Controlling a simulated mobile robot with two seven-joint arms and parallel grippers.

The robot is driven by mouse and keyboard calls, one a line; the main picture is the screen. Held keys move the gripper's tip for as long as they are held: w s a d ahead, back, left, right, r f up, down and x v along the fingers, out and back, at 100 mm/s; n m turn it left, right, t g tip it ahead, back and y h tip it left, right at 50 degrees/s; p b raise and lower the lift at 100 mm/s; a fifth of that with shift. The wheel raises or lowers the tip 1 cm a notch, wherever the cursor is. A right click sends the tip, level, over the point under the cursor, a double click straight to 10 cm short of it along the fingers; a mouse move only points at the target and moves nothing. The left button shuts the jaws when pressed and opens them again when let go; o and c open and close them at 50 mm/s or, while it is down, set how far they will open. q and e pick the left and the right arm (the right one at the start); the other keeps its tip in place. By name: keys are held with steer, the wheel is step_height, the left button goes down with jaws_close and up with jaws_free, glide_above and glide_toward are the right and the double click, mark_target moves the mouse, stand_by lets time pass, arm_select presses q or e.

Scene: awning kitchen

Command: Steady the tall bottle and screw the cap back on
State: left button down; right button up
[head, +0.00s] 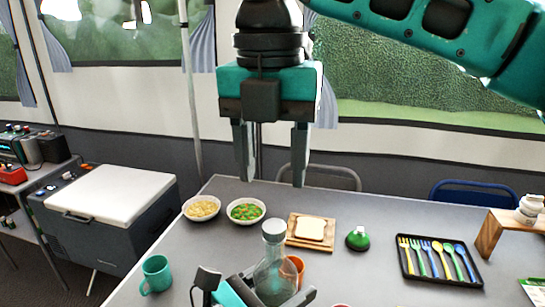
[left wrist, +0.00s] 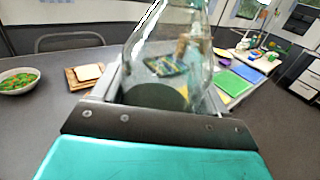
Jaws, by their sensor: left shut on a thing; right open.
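The tall clear glass bottle (head: 275,275) stands upright at the near side of the grey table. A grey cap (head: 274,229) sits on its top; I cannot tell whether it is screwed tight. My left gripper (head: 258,287) is shut on the bottle's body low down. The glass also fills the middle of the left wrist view (left wrist: 165,62), with its top out of frame. My right gripper (head: 272,182) is open and empty, fingers pointing down, high above and apart from the cap.
An orange mug (head: 298,265) stands close behind the bottle. Bowls of pasta (head: 202,208) and vegetables (head: 246,211), bread on a board (head: 311,229), a green item (head: 357,240) and a cutlery tray (head: 465,279) lie around. A teal mug (head: 156,275) is at left.

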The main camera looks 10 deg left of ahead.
mark_target(274, 226)
step_height(274, 226, down, 8)
steer(key=shift+w+f, duration=0.1)
stand_by(0.4)
jaws_close()
stand_by(0.4)
